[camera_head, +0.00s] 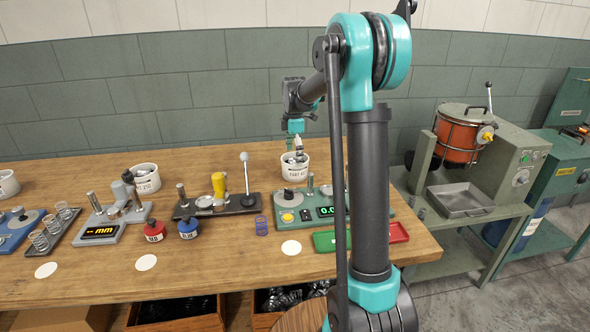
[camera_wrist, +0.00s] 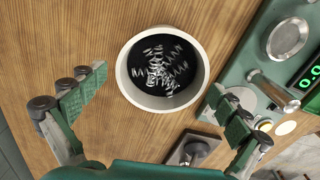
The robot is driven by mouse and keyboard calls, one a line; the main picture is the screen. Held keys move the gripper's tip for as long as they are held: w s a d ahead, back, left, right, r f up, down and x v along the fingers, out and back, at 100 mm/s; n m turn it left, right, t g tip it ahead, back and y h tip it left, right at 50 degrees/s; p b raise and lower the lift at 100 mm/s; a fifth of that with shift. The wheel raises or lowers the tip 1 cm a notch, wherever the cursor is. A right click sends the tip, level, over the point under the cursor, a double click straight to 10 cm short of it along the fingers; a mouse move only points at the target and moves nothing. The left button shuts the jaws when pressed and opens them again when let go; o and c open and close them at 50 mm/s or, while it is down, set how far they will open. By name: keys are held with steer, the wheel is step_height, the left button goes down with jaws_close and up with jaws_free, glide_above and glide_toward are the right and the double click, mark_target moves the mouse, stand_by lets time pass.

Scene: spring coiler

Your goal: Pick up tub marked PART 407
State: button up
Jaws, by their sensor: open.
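A white tub (camera_head: 294,172) with small dark lettering stands upright at the back of the wooden bench. The lettering seems to read PART 407 but is small. In the wrist view the tub (camera_wrist: 124,78) is seen from above, with several coil springs inside on a dark bottom. My gripper (camera_head: 296,153) is over the tub, pointing down. In the wrist view its fingers (camera_wrist: 156,90) are spread wide, one on each side of the tub's lower rim in the picture, with gaps to it. It holds nothing. Its height above the rim is hard to tell.
A green gauge with a lit display (camera_head: 324,212) stands close to the tub on the right. A dark stand with a yellow handle (camera_head: 218,186) is to the left. Another white tub (camera_head: 146,181) stands farther left. Bare wood surrounds the tub's left side.

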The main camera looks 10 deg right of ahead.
step_height(320, 180, down, 5)
steer(key=shift+d+f, duration=0.1)
steer(key=shift+d, duration=0.05)
steer(key=c, duration=1.4)
steer(key=shift+o, duration=0.2)
